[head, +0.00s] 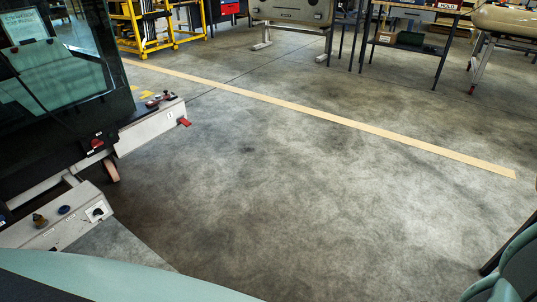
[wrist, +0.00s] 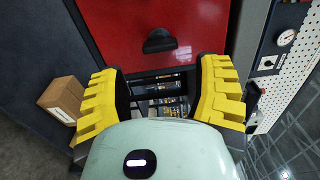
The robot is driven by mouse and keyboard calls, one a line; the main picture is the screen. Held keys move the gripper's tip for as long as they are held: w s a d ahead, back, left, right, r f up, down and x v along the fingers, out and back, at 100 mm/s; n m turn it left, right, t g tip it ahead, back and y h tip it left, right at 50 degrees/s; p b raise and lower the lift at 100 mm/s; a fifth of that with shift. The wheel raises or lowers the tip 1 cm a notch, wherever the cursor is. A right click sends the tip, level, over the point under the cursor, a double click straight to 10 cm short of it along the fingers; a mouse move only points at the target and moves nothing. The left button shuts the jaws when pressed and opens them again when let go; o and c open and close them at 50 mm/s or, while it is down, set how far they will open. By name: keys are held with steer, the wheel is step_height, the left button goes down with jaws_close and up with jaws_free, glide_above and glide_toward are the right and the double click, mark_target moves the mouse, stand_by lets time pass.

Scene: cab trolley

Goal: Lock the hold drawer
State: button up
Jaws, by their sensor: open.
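My gripper (wrist: 160,75) is open in the wrist view, with ridged yellow pads on both fingers and nothing held between them. Beyond it is a red panel (wrist: 125,22) with a black handle (wrist: 159,41). I cannot tell whether this is the hold drawer. A dark gap with small items (wrist: 165,90) shows below the panel, between the fingers. No lock is clearly visible. In the head view, the gripper is not seen.
In the wrist view, a cardboard box (wrist: 62,99) is at left and a round gauge (wrist: 285,37) at upper right. In the head view, a grey beam with a red lever (head: 184,122) and a control box with a knob (head: 98,211) stand left. The middle floor (head: 270,190) is clear.

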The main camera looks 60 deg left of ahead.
steer(key=shift+v, duration=2.3)
